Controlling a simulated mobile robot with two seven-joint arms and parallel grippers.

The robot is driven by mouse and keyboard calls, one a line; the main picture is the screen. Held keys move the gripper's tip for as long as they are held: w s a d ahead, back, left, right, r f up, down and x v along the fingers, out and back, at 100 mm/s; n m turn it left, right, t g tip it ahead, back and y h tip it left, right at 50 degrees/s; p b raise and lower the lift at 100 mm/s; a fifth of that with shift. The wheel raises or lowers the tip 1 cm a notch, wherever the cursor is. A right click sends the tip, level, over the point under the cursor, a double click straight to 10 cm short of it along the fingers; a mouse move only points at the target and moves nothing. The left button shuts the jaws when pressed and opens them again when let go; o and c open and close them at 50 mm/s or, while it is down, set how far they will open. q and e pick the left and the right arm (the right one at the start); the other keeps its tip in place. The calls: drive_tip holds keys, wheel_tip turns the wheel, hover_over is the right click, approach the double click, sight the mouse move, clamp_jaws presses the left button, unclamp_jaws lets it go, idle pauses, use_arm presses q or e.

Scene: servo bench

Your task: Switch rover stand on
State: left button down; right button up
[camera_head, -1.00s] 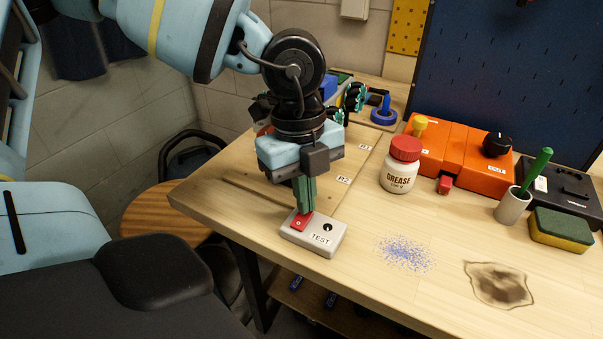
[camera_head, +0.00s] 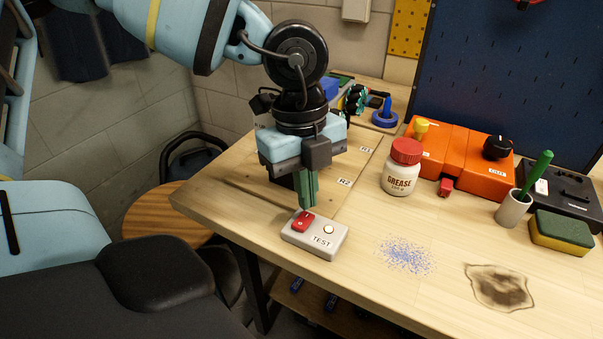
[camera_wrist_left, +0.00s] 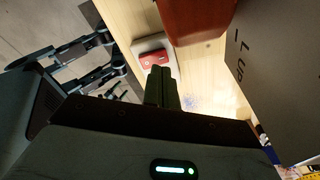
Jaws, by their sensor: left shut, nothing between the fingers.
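A light grey box marked TEST (camera_head: 335,246) sits near the table's front left edge. It carries a red rocker switch (camera_head: 302,223) and a small round lamp (camera_head: 328,229), which is pale and bright. My left gripper (camera_head: 306,208) points down, shut and empty, with green fingertips just above the back of the red switch. I cannot tell whether they touch it. In the left wrist view the fingertips (camera_wrist_left: 160,72) appear near the red switch (camera_wrist_left: 151,57). A device with teal-rimmed black wheels (camera_head: 355,98) stands partly hidden behind my arm. My right gripper is not in view.
A grease jar (camera_head: 400,181), an orange unit (camera_head: 465,158) with a black knob, a cup with a green tool (camera_head: 513,209) and a sponge (camera_head: 561,231) stand to the right. Blue specks (camera_head: 405,256) and a brown stain (camera_head: 497,287) mark the otherwise clear front of the table.

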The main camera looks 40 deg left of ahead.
sight(306, 215)
use_arm(q)
drive_tip(key=shift+r+p, duration=0.9)
drive_tip(key=shift+r, duration=1.55)
